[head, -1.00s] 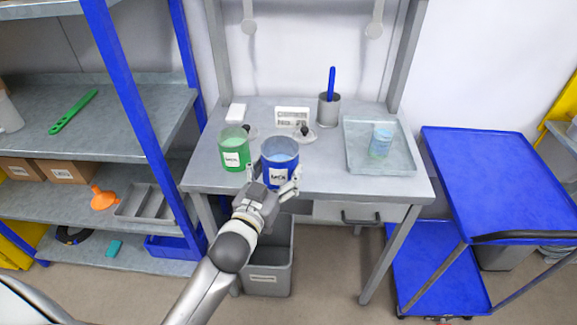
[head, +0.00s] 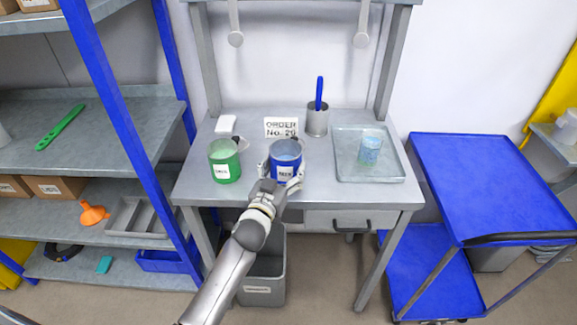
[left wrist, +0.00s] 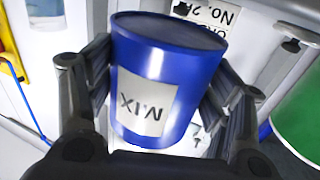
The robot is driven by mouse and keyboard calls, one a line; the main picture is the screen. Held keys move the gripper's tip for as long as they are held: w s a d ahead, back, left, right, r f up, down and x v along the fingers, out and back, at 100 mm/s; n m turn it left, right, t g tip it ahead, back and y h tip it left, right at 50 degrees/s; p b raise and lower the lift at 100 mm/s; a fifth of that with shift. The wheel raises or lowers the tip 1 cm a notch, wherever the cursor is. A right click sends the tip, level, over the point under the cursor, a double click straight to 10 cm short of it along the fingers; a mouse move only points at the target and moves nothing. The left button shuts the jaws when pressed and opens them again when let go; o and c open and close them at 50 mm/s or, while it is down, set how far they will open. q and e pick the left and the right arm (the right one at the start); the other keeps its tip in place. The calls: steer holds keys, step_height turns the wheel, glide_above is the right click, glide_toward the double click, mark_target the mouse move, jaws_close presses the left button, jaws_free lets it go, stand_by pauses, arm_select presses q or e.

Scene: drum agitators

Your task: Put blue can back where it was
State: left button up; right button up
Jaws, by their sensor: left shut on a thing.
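The blue can (head: 285,158) with a white label is at the front middle of the grey workbench (head: 330,191) in the head view. In the left wrist view the blue can (left wrist: 165,75) sits between both fingers, its label upside down. My left gripper (head: 281,181) is shut on it from the front. I cannot tell whether the can's base touches the bench. A green can (head: 224,161) stands to its left, and its side shows in the left wrist view (left wrist: 300,110). My right gripper is not in view.
An order sign (head: 281,127) stands behind the cans. A grey cup with a blue-handled tool (head: 317,121) and a tray (head: 345,175) holding a small light-blue container (head: 370,150) are to the right. A blue cart (head: 470,185) stands right; shelving (head: 100,125) stands left.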

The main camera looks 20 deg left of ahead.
arm_select(q)
steer(key=shift+w+f, duration=0.35)
steer(key=shift+w, duration=0.3)
steer(key=shift+w+f, duration=0.3)
steer(key=shift+w, duration=0.35)
steer(key=shift+w+f, duration=0.4)
steer(key=shift+w, duration=0.2)
steer(key=shift+f, duration=0.2)
steer(key=o, duration=1.4)
steer(key=shift+f, duration=0.1)
steer(key=shift+c, duration=0.2)
